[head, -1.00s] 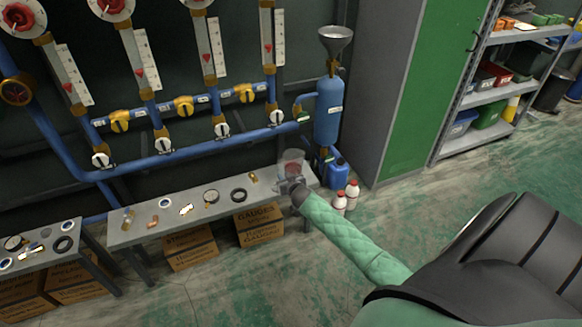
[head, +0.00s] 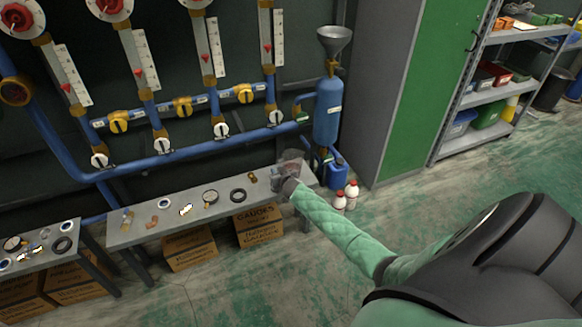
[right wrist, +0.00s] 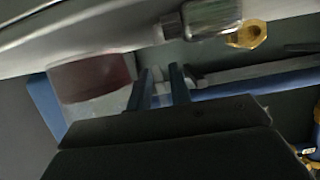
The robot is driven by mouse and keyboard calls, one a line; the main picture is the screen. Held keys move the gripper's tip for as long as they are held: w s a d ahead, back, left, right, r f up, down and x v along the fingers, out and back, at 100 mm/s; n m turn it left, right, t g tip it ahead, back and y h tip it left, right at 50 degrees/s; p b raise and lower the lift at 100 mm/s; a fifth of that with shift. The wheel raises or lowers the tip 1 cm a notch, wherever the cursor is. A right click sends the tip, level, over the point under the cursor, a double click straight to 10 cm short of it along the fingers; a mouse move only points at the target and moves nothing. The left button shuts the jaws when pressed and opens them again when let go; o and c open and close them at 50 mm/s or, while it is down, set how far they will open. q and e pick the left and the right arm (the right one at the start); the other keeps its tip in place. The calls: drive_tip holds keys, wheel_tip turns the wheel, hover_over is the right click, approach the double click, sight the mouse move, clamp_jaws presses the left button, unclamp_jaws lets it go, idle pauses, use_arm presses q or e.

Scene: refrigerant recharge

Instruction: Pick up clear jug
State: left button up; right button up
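The clear jug (head: 292,158), with reddish contents, stands at the right end of the grey bench, partly hidden behind my right gripper. It also shows at the left of the right wrist view (right wrist: 92,78), blurred. My right gripper (head: 279,180) is low at the bench end, close to the jug on its near side. In the right wrist view its two fingers (right wrist: 160,84) are apart, with the jug to their left and not between them. Whether a finger touches the jug cannot be told. My left gripper is not in view.
The grey bench (head: 225,200) also carries a black ring (head: 238,195), a gauge (head: 210,197) and a brass fitting (head: 253,176). A blue cylinder (head: 328,110) with a funnel stands behind the jug. White bottles (head: 351,189) and a blue canister (head: 338,174) stand on the floor.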

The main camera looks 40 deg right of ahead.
drive_tip(key=shift+c, duration=0.2)
clamp_jaws()
drive_tip(key=shift+r, duration=0.25)
